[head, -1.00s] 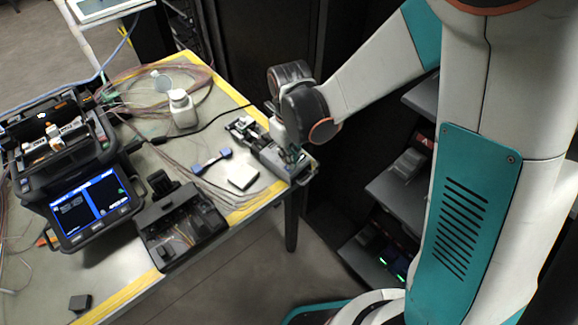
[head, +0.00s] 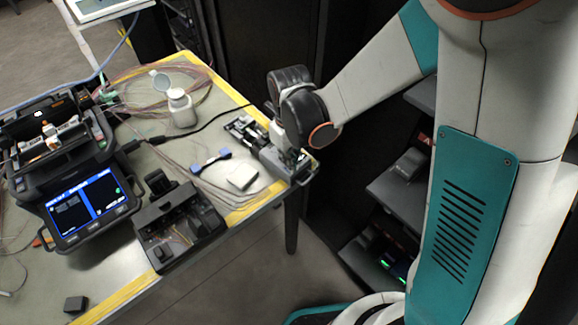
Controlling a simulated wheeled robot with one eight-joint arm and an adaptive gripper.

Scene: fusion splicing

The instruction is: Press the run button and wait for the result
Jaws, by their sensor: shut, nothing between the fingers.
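The fusion splicer (head: 70,150) stands at the left of the table, its top open and its blue-lit screen (head: 88,206) facing the front. The run button is too small to make out. My gripper (head: 293,160) points down at the table's right edge, over the end of a small grey and black device (head: 265,150). Its fingers look shut and empty, and are small and partly hidden by the wrist. I cannot tell whether they touch the device. The gripper is well apart from the splicer.
A black tool (head: 180,228) sits at the front table edge. A small dark block (head: 75,304) lies front left. Dark shelves (head: 400,190) stand right of the table.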

